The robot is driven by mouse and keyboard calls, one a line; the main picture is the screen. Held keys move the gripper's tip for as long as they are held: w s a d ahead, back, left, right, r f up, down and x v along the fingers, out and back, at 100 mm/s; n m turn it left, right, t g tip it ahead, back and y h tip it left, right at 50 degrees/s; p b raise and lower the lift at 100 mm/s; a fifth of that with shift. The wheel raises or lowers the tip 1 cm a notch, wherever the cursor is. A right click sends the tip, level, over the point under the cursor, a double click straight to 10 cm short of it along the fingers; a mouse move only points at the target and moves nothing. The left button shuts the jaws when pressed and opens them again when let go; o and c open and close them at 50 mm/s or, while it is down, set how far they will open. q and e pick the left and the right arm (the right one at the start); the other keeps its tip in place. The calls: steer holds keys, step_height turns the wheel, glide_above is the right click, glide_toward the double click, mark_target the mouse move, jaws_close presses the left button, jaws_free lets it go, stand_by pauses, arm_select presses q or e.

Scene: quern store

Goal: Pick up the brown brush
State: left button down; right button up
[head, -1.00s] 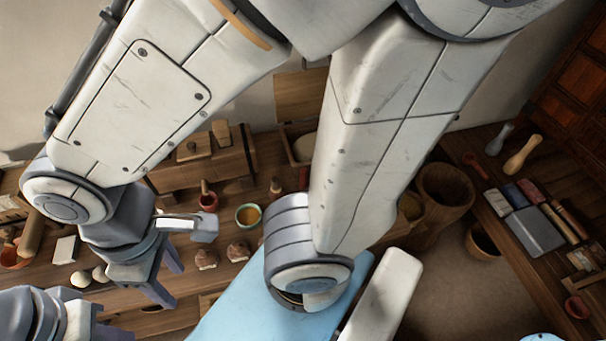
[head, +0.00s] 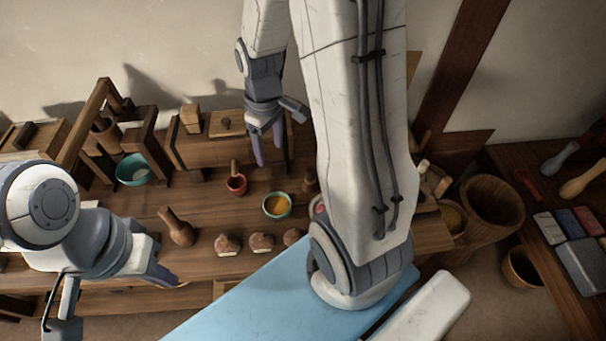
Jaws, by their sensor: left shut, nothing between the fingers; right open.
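A brown object with a narrow handle and a wide, rounded end, possibly the brown brush (head: 177,227), lies on the wooden bench at left centre. The view is too small to be sure that it is a brush. My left gripper (head: 162,274) is shut and empty at the bench's front edge, a little below the brown object in the picture and apart from it. My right gripper (head: 268,145) is open and empty over the back of the bench, with its fingers pointing down, far from the brown object.
A wooden frame (head: 92,118) rises at left. Tubs (head: 491,203) and a side table (head: 560,290) are at right.

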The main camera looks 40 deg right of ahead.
steer(key=d+f+m+b, duration=0.1)
steer(key=d+f+b, duration=0.1)
steer(key=d+f, duration=0.7)
glide_above(311, 170)
step_height(311, 170, down, 2)
steer(key=shift+w+f, duration=0.15)
steer(key=shift+f, duration=0.1)
steer(key=shift+f+p, duration=0.4)
steer(key=shift+f, duration=2.7)
jaws_close()
